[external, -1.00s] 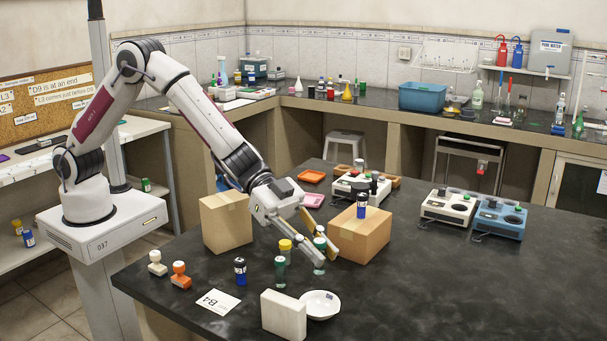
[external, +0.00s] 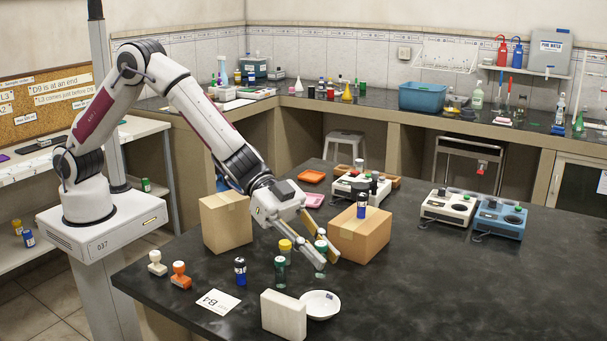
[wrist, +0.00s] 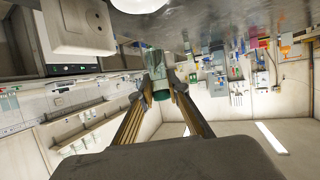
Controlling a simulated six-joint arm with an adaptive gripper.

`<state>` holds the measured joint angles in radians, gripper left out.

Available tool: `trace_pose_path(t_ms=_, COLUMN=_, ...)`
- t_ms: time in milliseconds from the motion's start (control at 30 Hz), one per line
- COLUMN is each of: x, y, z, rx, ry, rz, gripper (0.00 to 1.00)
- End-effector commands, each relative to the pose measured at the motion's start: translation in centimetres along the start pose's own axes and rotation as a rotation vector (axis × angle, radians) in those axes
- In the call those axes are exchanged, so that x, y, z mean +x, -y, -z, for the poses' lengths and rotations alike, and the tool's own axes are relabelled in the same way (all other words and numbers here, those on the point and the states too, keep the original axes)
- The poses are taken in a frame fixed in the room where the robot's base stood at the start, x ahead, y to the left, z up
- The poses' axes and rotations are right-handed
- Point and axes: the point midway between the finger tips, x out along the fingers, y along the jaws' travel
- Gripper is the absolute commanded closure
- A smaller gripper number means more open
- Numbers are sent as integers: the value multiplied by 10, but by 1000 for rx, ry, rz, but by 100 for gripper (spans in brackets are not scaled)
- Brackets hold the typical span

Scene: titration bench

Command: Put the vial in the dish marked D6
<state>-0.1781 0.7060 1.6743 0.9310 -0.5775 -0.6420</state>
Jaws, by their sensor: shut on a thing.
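My gripper (external: 328,262) is low over the near part of the black bench, left of the cardboard box. It is shut on a green-capped vial (external: 320,262). The held vial (wrist: 158,76) also shows between the fingertips in the wrist view. A round white dish (external: 322,308) lies on the bench in front of the gripper, with a small dark mark on its rim that I cannot read. Part of a white round thing, likely this dish (wrist: 138,4), shows at the top of the wrist view. An orange dish (external: 311,176) and a pink dish (external: 313,200) lie farther back.
A white block (external: 284,314) stands left of the white dish. Another green-capped vial (external: 280,271), a yellow-capped vial (external: 285,247) and a blue vial (external: 240,270) stand nearby. The cardboard box (external: 362,238) carries a blue vial (external: 361,206). The bench is clear at front right.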

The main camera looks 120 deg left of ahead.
Motion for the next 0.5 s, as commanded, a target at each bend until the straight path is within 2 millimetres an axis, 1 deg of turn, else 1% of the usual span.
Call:
trace_pose_path(t_ms=100, x=6, y=0, z=-16, rx=-3, ry=4, rz=0, gripper=100)
trace_pose_path(t_ms=300, x=16, y=0, z=-40, rx=-2, ry=3, rz=0, gripper=100)
trace_pose_path(t_ms=400, x=19, y=0, z=-47, rx=-2, ry=2, rz=0, gripper=100)
trace_pose_path(t_ms=500, x=20, y=0, z=-50, rx=0, ry=1, rz=1, gripper=100)
